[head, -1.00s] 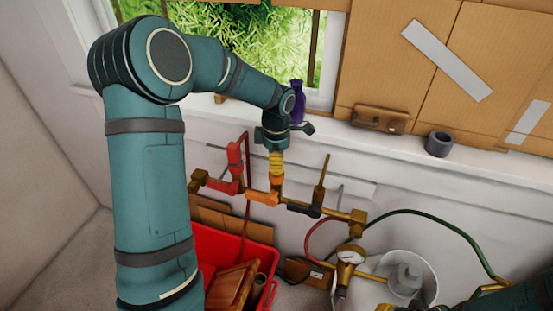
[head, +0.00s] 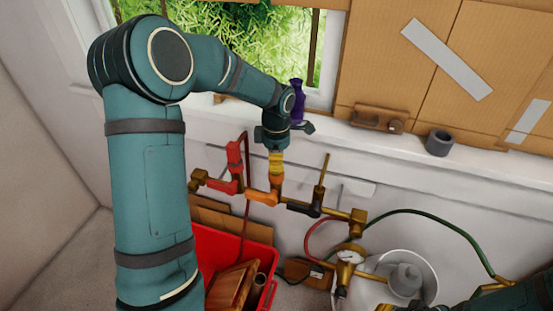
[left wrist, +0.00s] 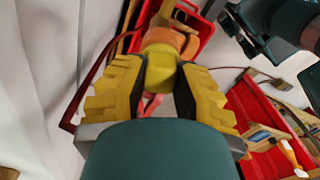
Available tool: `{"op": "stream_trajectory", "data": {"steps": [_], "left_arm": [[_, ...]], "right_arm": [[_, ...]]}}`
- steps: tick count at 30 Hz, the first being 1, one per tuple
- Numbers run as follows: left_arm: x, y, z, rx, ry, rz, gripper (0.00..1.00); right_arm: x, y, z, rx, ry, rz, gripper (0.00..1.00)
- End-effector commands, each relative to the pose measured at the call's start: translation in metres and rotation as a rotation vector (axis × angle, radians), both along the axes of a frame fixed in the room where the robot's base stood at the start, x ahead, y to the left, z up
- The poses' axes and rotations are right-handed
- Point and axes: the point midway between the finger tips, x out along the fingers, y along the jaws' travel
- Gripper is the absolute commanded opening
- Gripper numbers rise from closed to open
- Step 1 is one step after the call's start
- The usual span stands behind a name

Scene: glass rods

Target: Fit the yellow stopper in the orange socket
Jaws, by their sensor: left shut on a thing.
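The yellow stopper (left wrist: 160,68) is between the yellow ridged fingers of my left gripper (left wrist: 160,85) in the left wrist view. The gripper is shut on it. The orange socket (left wrist: 172,38) lies right beyond the stopper's far end, in line with it. In the head view my left gripper (head: 276,160) points down directly over the upright branch of the orange socket (head: 262,196), on the wall pipe. The fingers mostly hide the stopper there. I cannot tell how far the stopper is inside the socket. My right gripper does not show clearly.
A red fitting (head: 234,165) stands left of the socket, and a dark fitting (head: 300,208) with a brass rod is to its right. A purple bottle (head: 297,100) stands on the sill behind the gripper. A red crate (head: 262,232) and a pressure gauge (head: 350,256) are below.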

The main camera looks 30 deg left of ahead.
Motion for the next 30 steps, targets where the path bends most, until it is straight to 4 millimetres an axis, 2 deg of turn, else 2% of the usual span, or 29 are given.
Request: {"op": "stream_trajectory", "data": {"steps": [14, 30], "left_arm": [[0.0001, 0.0002, -0.0004, 0.000, 0.000, 0.000, 0.00], [0.0002, -0.0004, -0.0099, 0.000, 0.000, -0.001, 0.00]], "right_arm": [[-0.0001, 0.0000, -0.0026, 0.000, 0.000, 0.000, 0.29], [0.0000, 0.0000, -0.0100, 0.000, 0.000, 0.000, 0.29]]}}
